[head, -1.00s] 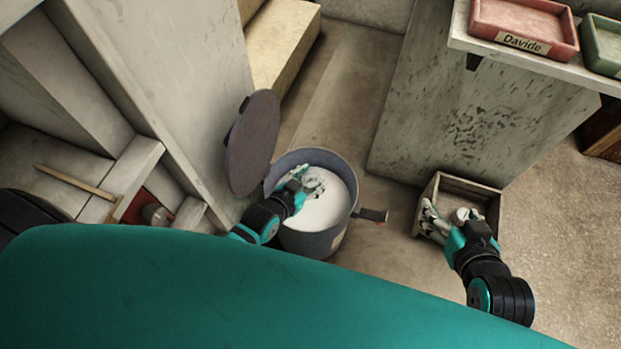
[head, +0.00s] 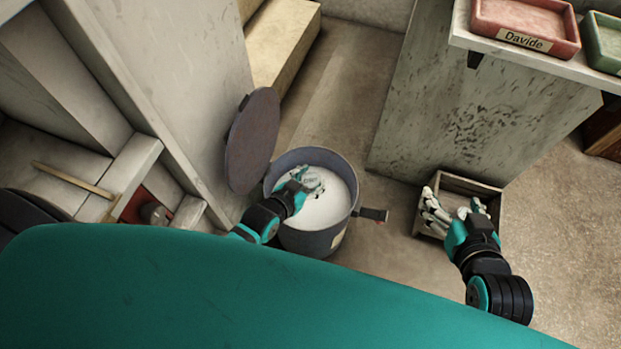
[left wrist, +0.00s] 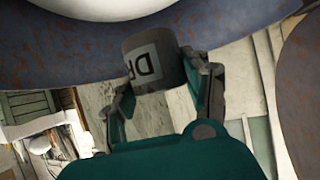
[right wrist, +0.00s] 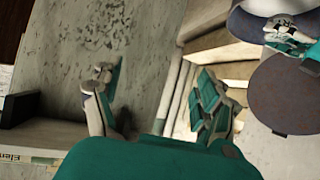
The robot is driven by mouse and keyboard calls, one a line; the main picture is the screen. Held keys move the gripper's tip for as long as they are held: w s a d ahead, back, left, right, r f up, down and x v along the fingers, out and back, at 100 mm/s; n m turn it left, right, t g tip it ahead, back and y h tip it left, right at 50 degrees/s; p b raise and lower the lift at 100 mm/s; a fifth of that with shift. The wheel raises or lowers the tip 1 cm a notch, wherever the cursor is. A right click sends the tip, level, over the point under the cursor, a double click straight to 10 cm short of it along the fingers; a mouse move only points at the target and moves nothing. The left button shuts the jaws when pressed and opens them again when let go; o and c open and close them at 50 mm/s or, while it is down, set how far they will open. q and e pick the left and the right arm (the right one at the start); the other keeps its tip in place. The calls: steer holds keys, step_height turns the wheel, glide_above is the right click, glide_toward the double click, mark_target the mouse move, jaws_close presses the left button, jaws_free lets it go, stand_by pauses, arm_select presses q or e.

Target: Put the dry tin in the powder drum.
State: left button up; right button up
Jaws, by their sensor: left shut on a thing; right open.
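A small grey tin (left wrist: 150,65) with a white label reading "DR" is between the fingers of my left gripper (left wrist: 165,85), which is shut on it. In the head view, the left gripper (head: 305,185) is inside the mouth of the grey powder drum (head: 312,242), over white powder (head: 330,205). The hand partly hides the tin there, and I cannot tell whether it touches the powder. The drum's round lid (head: 252,140) stands tilted open at its left. My right gripper (head: 457,208) is open and empty, over a small wooden crate (head: 470,185).
A short handle (head: 373,215) sticks out from the drum's right side. A speckled grey block (head: 470,120) stands behind the crate. Above it, a shelf holds a red tray (head: 525,22) labelled "Davide" and a green tray (head: 605,45). Bare floor (head: 350,90) lies behind the drum.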

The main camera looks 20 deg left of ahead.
arm_select(q)
steer(key=shift+f, duration=0.15)
arm_select(e)
steer(key=shift+w+a+r, duration=0.1)
steer(key=shift+w+r, duration=0.15)
steer(key=shift+w+a+r+t, duration=0.1)
steer(key=shift+w+r+t, duration=0.1)
steer(key=shift+t, duration=0.2)
arm_select(q)
steer(key=shift+f, duration=0.1)
arm_select(e)
steer(key=shift+r, duration=0.1)
arm_select(q)
steer(key=shift+f+b, duration=0.2)
steer(key=shift+b, duration=0.1)
arm_select(e)
steer(key=shift+w+a+r+t+y, duration=0.15)
steer(key=shift+w+r+t+y, duration=0.2)
steer(key=shift+r, duration=0.2)
arm_select(q)
steer(key=shift+f, duration=0.1)
arm_select(e)
steer(key=shift+w+r+t, duration=0.15)
steer(key=shift+r+t, duration=0.05)
steer(key=shift+t, duration=0.05)
arm_select(q)
steer(key=o, duration=1.3)
steer(key=shift+c, duration=0.2)
arm_select(e)
steer(key=shift+a, duration=0.1)
